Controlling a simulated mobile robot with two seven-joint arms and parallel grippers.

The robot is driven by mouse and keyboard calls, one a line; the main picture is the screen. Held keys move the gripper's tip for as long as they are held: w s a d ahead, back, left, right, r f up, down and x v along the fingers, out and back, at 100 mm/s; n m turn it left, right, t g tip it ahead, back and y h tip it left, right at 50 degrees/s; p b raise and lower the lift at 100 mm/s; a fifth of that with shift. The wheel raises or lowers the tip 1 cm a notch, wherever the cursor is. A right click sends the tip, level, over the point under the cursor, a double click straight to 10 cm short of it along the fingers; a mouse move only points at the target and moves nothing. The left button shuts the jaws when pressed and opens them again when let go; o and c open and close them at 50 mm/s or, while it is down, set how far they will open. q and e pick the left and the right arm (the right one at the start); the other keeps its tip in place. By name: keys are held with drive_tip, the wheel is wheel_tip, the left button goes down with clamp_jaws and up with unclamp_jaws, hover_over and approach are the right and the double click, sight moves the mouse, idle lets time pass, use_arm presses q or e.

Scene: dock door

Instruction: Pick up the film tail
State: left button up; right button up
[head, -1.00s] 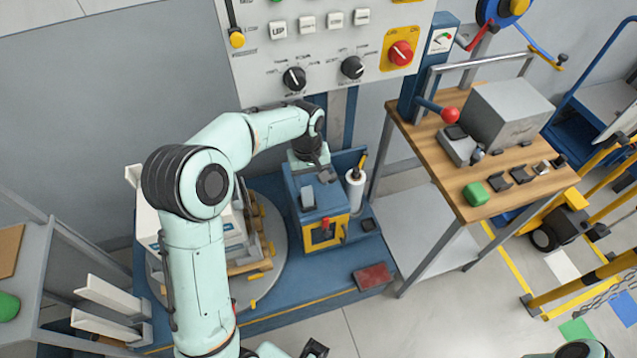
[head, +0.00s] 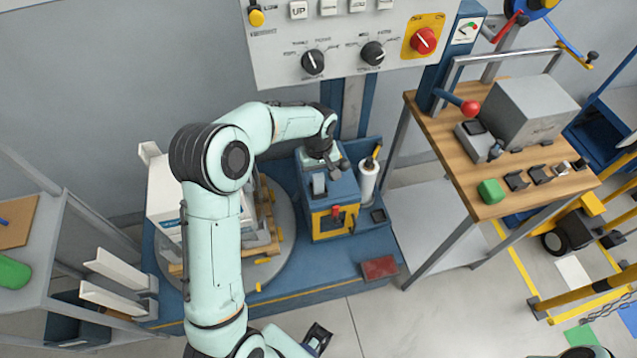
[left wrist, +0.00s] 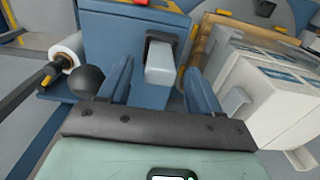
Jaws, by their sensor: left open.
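The film tail (left wrist: 160,62) looks like a short, pale grey, translucent piece, held at one end in a black clip on the blue carriage (left wrist: 115,40). In the left wrist view my left gripper (left wrist: 159,80) is open, with one finger on either side of the tail and gaps showing. In the head view the gripper (head: 319,168) points down over the carriage top, its fingers mostly hidden. The tail (head: 319,183) shows just in front of it. My right gripper is not recognisable in view.
A dark ball knob (left wrist: 87,80) is close beside one finger. The white film roll (head: 368,180) stands beside the carriage. White boxes (head: 165,190) stand on the turntable (head: 287,245) on the other side. A wooden bench (head: 480,207) is at the right.

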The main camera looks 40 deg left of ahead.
use_arm(q)
wheel_tip(320, 180, down, 2)
drive_tip(key=shift+f, duration=0.1)
drive_tip(key=shift+c, duration=0.3)
drive_tip(key=c, duration=1)
drive_tip(key=shift+r, duration=0.2)
